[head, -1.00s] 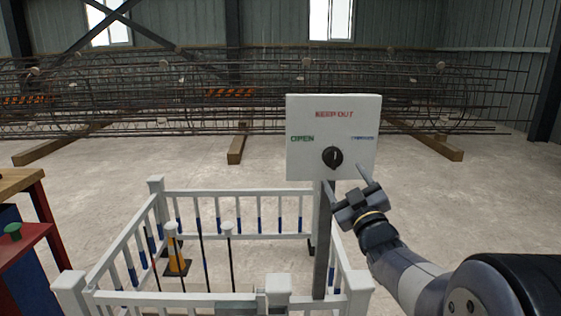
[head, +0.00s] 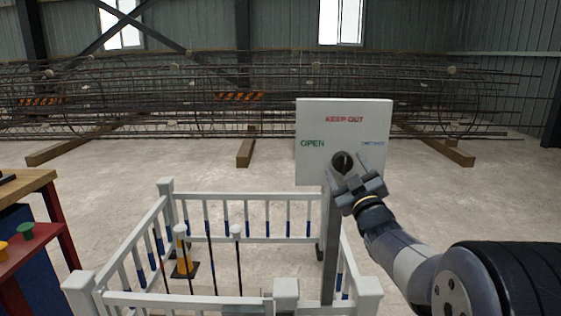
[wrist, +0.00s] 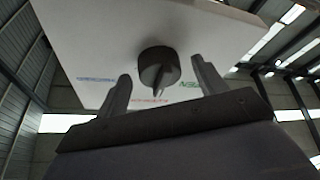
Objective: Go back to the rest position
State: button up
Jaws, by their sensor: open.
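My gripper (head: 345,168) is open in front of the white sign panel (head: 318,118), with its fingertips near the black knob (head: 342,161). In the wrist view the two fingers of my gripper (wrist: 158,82) stand apart on either side of the knob (wrist: 158,68), and nothing is held between them. The panel bears red "KEEP OUT" and green "OPEN" lettering, with small blue lettering on the right. Whether a fingertip touches the panel or knob, I cannot tell.
A white fence (head: 245,239) with a post under the panel encloses a yellow-and-black cone (head: 183,254) and thin poles. A red and blue workbench (head: 35,262) stands at the left. A long rebar cage (head: 200,95) lies on timbers behind. The floor at right is clear.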

jog(key=v, duration=1)
jog(key=x, duration=1)
jog(key=shift+w+r, duration=0.1)
jog(key=shift+w, duration=0.2)
jog(key=n+p, duration=0.2)
jog(key=shift+s+d+r+g+y+p, duration=0.1)
jog(key=shift+s+r+g+y+p, duration=0.1)
jog(key=shift+r+g+y+p, duration=0.1)
jog(key=n+g+p, duration=0.1)
jog(key=n+p, duration=0.1)
jog(key=n, duration=0.1)
jog(key=shift+y+p, duration=0.3)
jog(key=shift+y, duration=0.1)
jog(key=n+p, duration=0.2)
jog(key=n+g+y+p, duration=0.1)
jog(key=n+p, duration=0.1)
jog(key=shift+d+r+g, duration=0.1)
jog(key=shift+r+g, duration=0.05)
jog(key=shift+g, duration=0.15)
jog(key=n+p, duration=0.2)
jog(key=n+g+p, duration=0.1)
jog(key=n+p, duration=0.1)
jog(key=p, duration=0.1)
jog(key=shift+r+n+g, duration=0.15)
jog(key=shift+n+g, duration=0.15)
jog(key=shift+n, duration=0.1)
jog(key=v, duration=1)
jog(key=shift+f+b, duration=0.25)
jog(key=shift+b, duration=0.15)
jog(key=shift+s, duration=0.1)
